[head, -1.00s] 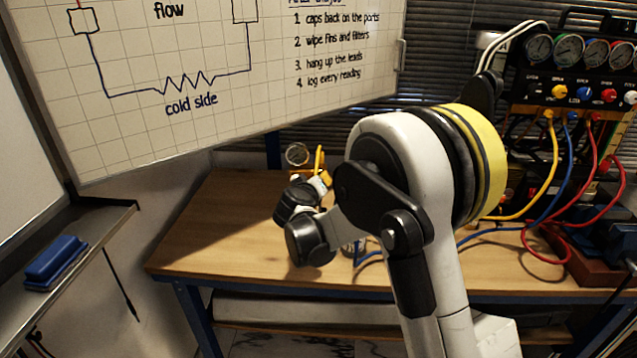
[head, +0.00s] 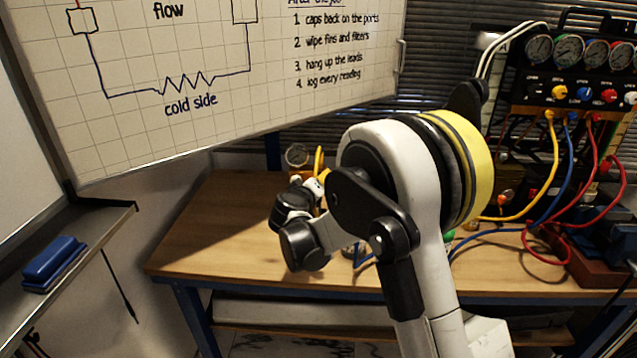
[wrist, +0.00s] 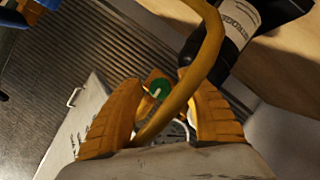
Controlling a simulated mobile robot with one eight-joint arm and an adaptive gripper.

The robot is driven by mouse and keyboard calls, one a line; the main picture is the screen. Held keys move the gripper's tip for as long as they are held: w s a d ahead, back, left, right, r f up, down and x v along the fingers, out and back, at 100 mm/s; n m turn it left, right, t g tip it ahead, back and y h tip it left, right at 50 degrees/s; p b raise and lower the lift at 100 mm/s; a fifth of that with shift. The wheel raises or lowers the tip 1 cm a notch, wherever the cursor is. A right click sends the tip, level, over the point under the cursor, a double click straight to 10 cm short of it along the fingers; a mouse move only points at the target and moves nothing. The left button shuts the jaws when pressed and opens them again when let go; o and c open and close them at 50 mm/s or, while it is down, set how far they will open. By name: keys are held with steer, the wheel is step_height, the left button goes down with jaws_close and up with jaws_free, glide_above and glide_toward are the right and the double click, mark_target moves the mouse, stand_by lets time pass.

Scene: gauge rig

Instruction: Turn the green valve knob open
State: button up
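The green valve knob (wrist: 158,89) shows in the wrist view, small and round with a pale bar across it. It sits on a brass-coloured part and appears between the two yellow fingers of my gripper (wrist: 163,80). The fingers are apart; I see no contact with the knob, and its distance from them is hard to judge. A yellow hose (wrist: 207,55) curves across, close to the right finger and past the knob. In the head view my wrist (head: 297,220) is over the bench's left part; the fingertips and knob are not clear there.
A round gauge (head: 297,155) stands behind my wrist on the wooden bench (head: 215,235). A gauge panel (head: 575,90) with coloured knobs and yellow, blue and red hoses fills the right side. A whiteboard (head: 200,60) hangs at left. The bench's left front is clear.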

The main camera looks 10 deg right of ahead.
steer(key=shift+s+a, duration=0.1)
steer(key=v, duration=1.1)
steer(key=shift+s, duration=0.3)
steer(key=shift+a+r, duration=0.1)
steer(key=shift+r, duration=0.05)
